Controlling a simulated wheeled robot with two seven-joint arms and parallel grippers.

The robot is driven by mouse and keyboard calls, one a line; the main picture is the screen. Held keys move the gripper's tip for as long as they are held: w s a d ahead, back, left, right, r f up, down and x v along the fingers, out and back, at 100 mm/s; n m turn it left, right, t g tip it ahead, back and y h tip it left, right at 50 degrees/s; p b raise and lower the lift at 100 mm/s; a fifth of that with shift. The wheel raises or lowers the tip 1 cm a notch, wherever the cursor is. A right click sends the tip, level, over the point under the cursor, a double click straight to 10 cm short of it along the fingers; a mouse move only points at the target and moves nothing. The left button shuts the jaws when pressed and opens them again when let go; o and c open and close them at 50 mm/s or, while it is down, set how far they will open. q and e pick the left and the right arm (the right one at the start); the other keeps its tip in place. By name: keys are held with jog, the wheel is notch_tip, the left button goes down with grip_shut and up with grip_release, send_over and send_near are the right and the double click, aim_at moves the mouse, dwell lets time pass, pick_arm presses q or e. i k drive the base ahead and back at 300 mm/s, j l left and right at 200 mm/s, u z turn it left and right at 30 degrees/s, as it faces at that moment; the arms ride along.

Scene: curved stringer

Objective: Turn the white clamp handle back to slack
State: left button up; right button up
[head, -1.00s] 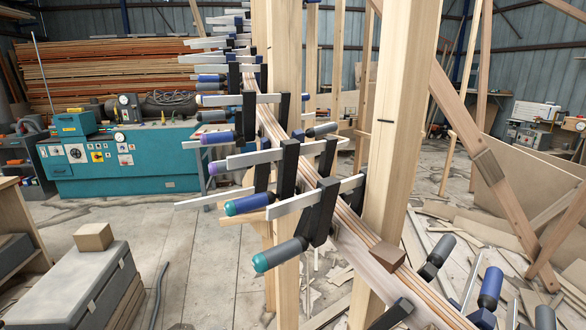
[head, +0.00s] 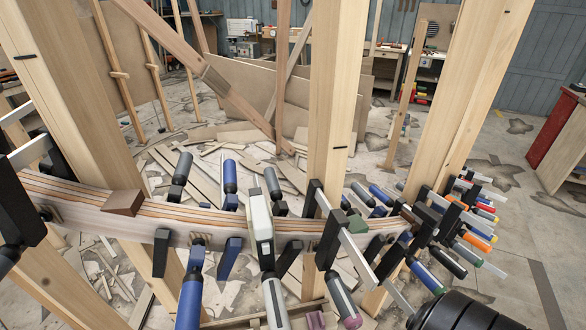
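A clamp with a white and black upper body (head: 261,228) sits on the curved laminated stringer (head: 150,222), near the middle of the head view. Neither of my grippers is in view. A black rounded part at the lower right looks like a link of my own arm.
Blue-handled clamps (head: 190,298) and a pink-ended clamp handle (head: 343,300) crowd the stringer. Many more clamps cluster at the right (head: 460,235). A brown block (head: 124,202) rests on the stringer. Upright wooden posts (head: 333,100) stand behind it. Offcuts litter the floor.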

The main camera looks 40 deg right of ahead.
aim_at(276, 309)
jog(key=z, duration=0.9)
